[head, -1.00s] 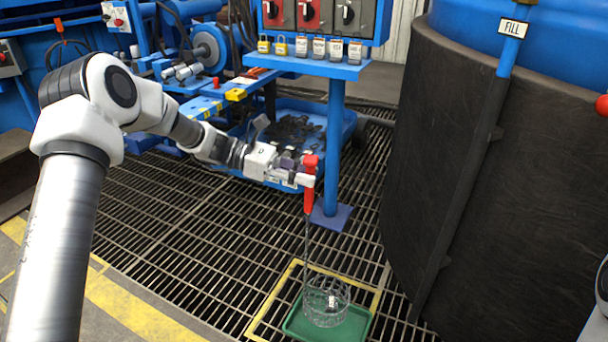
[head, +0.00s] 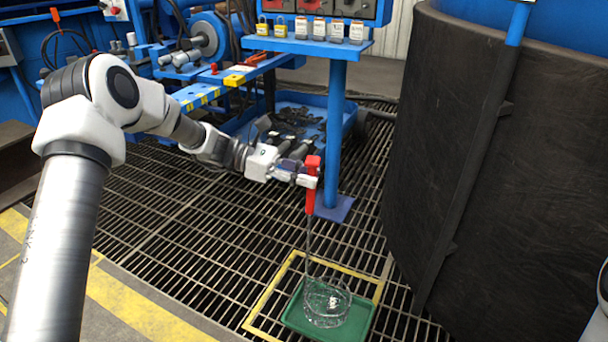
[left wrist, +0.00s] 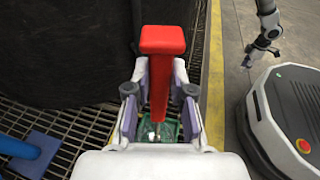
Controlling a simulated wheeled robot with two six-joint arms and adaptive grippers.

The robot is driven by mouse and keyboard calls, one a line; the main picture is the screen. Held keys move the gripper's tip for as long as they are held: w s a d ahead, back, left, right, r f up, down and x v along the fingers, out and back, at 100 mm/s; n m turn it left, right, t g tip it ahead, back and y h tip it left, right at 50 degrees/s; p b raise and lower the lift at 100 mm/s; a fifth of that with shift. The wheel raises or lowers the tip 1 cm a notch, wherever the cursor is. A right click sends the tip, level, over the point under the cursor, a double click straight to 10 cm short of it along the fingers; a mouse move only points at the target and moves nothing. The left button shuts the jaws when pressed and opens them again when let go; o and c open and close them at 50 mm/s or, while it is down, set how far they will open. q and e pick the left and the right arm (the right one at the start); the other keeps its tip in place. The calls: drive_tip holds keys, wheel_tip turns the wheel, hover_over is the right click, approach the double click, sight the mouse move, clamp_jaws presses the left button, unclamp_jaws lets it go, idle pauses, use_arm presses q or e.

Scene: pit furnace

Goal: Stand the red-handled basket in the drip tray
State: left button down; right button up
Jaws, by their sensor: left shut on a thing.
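The red-handled basket is a wire mesh basket (head: 326,303) on a long thin rod with a red handle (head: 312,190). My left gripper (head: 307,180) is shut on the red handle, which also shows upright between the fingers in the left wrist view (left wrist: 160,85). The rod hangs nearly straight down. The basket appears over or in the green drip tray (head: 362,318) on the grating; I cannot tell whether it touches the tray floor. In the left wrist view the basket is mostly hidden behind the handle and gripper. My right gripper is not clearly seen.
A yellow outline (head: 262,300) on the grating frames the tray. A large dark tank (head: 470,150) stands to the right. A blue post (head: 334,130) with a shelf of padlocks rises behind the handle. Open grating (head: 180,215) lies to the left.

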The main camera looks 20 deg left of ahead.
sight(310, 206)
use_arm(q)
drive_tip(key=shift+w+d+r, duration=0.1)
drive_tip(key=shift+d, duration=0.4)
drive_tip(key=shift+f+b, duration=0.6)
drive_tip(key=shift+f, duration=2.1)
drive_tip(key=c, duration=0.9)
unclamp_jaws()
drive_tip(key=shift+o, duration=0.2)
drive_tip(key=shift+f, duration=0.1)
drive_tip(key=o, duration=0.5)
drive_tip(key=shift+o, duration=0.2)
